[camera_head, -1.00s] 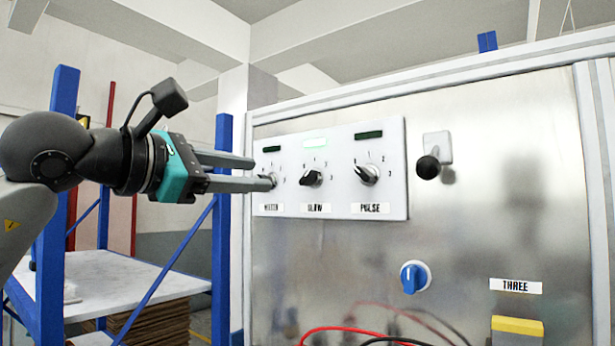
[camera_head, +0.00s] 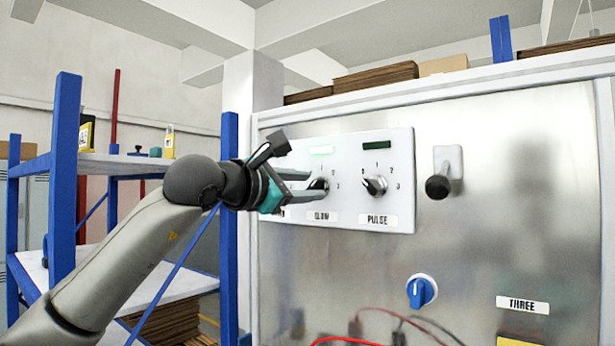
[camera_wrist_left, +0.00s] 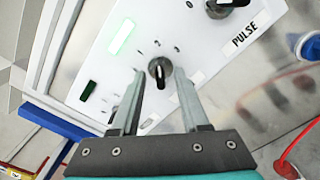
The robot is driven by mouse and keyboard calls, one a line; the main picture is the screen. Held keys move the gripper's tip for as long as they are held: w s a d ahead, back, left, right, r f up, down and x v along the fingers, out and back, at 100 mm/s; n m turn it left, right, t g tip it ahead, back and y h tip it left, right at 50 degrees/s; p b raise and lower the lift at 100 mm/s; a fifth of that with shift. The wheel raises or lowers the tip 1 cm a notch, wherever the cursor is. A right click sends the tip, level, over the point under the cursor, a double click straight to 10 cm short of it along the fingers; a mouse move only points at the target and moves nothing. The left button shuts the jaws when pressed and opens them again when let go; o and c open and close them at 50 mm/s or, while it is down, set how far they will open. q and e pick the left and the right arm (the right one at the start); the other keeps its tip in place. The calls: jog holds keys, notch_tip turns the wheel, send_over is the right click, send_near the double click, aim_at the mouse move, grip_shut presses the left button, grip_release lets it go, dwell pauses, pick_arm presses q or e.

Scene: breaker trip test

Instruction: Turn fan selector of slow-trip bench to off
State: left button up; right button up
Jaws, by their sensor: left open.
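A white plate (camera_head: 402,147) on the metal panel carries black selector knobs with numbered positions. The middle knob (camera_head: 319,184) has a label (camera_head: 322,217) that seems to read SLOW, and a lit green window (camera_head: 321,150) above it. My left gripper (camera_head: 315,184) is open, its fingers reaching the middle knob. In the left wrist view, this knob (camera_wrist_left: 160,70) lies between the fingertips, one on each side; contact cannot be told. The left knob is hidden behind my gripper in the head view. My right gripper is not in view.
The PULSE knob (camera_head: 375,185) is close on the right. Farther right are a black ball-ended lever (camera_head: 438,186) and a blue rotary knob (camera_head: 421,291). Red and black cables (camera_head: 385,330) hang below. A blue-framed shelf (camera_head: 65,170) stands at left.

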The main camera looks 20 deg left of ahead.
pick_arm(q)
jog(key=shift+w+d, duration=0.15)
jog(key=shift+w, duration=0.2)
jog(key=shift+c, duration=0.2)
grip_shut()
jog(key=shift+f, duration=0.1)
